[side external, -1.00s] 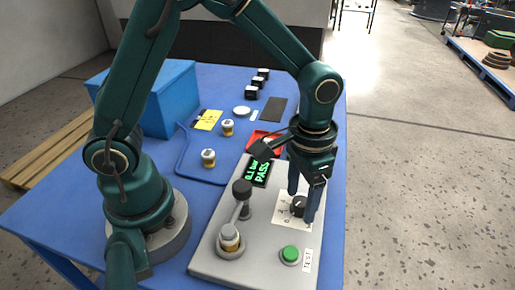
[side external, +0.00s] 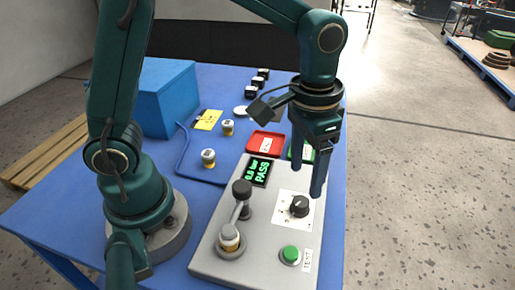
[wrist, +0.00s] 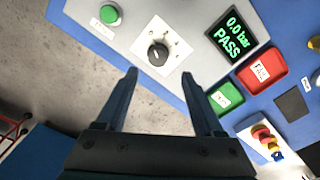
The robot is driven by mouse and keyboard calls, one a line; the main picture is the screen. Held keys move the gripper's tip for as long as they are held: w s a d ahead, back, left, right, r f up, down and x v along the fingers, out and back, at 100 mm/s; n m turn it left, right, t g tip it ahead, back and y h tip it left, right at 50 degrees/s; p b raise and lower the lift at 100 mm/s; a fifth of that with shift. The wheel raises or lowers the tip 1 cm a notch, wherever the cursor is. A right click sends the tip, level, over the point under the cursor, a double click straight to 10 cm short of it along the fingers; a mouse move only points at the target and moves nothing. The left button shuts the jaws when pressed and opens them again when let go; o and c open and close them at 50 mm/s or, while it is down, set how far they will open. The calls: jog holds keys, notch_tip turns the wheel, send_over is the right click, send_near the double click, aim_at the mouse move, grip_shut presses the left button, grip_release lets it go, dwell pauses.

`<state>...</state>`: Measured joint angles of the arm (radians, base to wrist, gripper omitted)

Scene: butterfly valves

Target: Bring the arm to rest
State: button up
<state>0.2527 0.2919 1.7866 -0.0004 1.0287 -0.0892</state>
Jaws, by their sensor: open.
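My gripper (side external: 308,180) is open and empty, raised above the right side of the grey test panel (side external: 205,262). Its two dark fingers also show apart in the wrist view (wrist: 160,88), with nothing between them. The black knob (side external: 299,206) on its white dial plate stands below the fingers, apart from them; it also shows in the wrist view (wrist: 158,54). The display (side external: 259,172) reads PASS with 0.0 bar in the wrist view (wrist: 231,37). A valve (side external: 229,238) sits in the panel's fixture beside a black-knobbed lever (side external: 242,187).
A green button (side external: 291,253) is at the panel's front right. A red FAIL tray (side external: 266,142) and a green tray (wrist: 226,98) lie behind the panel. A blue box (side external: 165,97) is at the back left.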

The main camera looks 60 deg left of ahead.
jog(key=s+a+r+n+t, duration=0.1)
jog(key=s+a+r+t, duration=0.3)
jog(key=r, duration=0.4)
jog(key=s+a+f+t, duration=0.1)
jog(key=s+a+f, duration=0.1)
jog(key=s, duration=0.3)
jog(key=shift+s+a+n, duration=0.4)
jog(key=shift+o, duration=0.3)
